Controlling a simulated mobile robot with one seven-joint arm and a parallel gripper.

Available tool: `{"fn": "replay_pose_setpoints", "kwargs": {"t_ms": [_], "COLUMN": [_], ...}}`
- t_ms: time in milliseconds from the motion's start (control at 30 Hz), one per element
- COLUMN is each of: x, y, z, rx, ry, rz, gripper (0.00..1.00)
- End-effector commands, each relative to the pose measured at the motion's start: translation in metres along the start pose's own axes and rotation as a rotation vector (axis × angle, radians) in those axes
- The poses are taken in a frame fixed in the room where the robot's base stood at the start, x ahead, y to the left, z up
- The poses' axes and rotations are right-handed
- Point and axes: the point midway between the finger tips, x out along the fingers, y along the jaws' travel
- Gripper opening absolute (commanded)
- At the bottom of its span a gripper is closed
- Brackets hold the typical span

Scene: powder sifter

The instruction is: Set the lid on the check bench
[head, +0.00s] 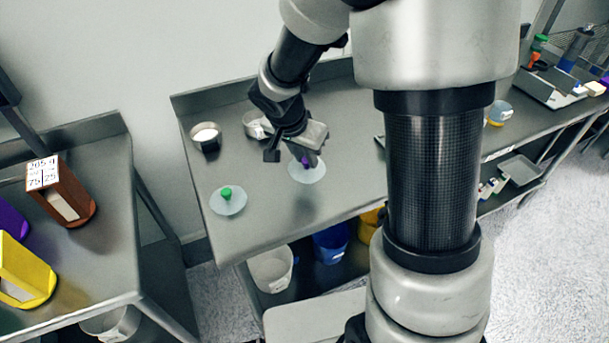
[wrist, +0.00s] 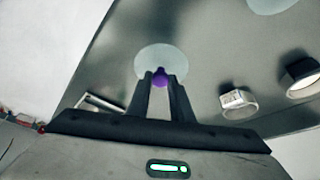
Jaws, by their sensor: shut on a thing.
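My gripper (head: 308,155) is shut on the purple knob of a pale translucent round lid (head: 313,173). The lid seems to hang a little above the long grey steel bench (head: 262,222), with a dark shadow below it. In the wrist view, the fingertips (wrist: 160,82) close on the purple knob, and the lid's disc (wrist: 157,58) shows beyond them. A second pale lid with a green knob (head: 228,201) lies on the bench to the left. Another grey bench (head: 115,232) stands at the far left. No label shows which is the check bench.
A metal bowl with white contents (head: 206,136) and another metal container (head: 254,124) stand toward the back of the long bench. The left bench holds a brown block with a number card (head: 60,190) and a yellow block (head: 22,272). Bins (head: 270,270) sit below.

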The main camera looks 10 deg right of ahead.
Motion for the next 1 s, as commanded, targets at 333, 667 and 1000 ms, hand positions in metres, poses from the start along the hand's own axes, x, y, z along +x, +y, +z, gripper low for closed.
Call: {"fn": "replay_pose_setpoints", "kwargs": {"t_ms": [333, 667, 1000], "x": [0.041, 0.047, 0.049], "y": [0.0, 0.0, 0.0], "z": [0.017, 0.019, 0.02], "rx": [-0.001, 0.001, 0.001], "ry": [-0.001, 0.001, 0.001], "rz": [0.002, -0.001, -0.001], "gripper": [0.0, 0.0, 0.39]}}
